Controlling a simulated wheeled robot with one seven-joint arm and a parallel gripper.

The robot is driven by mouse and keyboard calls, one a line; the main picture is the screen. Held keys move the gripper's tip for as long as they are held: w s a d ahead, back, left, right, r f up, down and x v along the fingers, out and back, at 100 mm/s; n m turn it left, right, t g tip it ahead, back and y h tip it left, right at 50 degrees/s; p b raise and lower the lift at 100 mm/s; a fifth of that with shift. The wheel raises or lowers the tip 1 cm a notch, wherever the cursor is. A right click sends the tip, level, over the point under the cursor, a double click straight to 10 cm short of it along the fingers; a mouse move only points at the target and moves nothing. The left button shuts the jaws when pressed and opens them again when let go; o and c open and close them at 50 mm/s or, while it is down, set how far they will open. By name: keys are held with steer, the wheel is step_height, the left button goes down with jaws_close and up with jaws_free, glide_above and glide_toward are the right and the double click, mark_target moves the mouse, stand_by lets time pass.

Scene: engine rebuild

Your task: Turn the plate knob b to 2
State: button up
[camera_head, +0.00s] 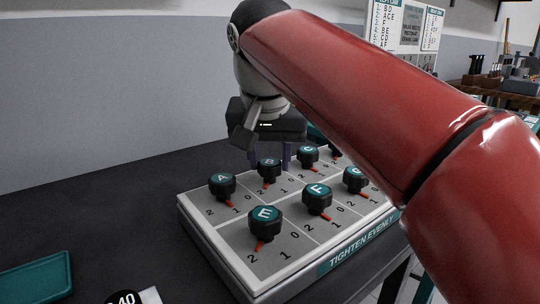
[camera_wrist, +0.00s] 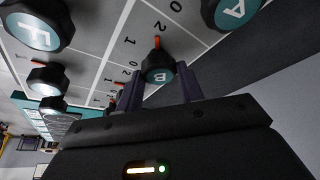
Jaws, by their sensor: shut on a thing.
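The plate knob B (camera_head: 269,171) is a black knob with a teal cap lettered B, in the back row of the grey plate (camera_head: 185,216). It also shows in the wrist view (camera_wrist: 160,73), lying between the two fingers of my gripper (camera_wrist: 160,88). In the head view my gripper (camera_head: 268,153) comes down on the knob from behind and above. The gripper is shut on the knob. Its red pointer shows in the wrist view, pointing up in the picture; in the head view it points toward the front.
Knob A (camera_head: 222,186) stands left of knob B and knob C (camera_head: 307,158) right of it. Knobs E (camera_head: 264,223) and F (camera_head: 317,199) stand in the front row. A teal tray (camera_head: 38,278) lies at the left front. The dark table left of the plate is mostly clear.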

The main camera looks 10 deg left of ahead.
steer(key=shift+m, duration=0.6)
steer(key=shift+h, duration=0.3)
steer(key=o, duration=1)
steer(key=shift+v, duration=3.95)
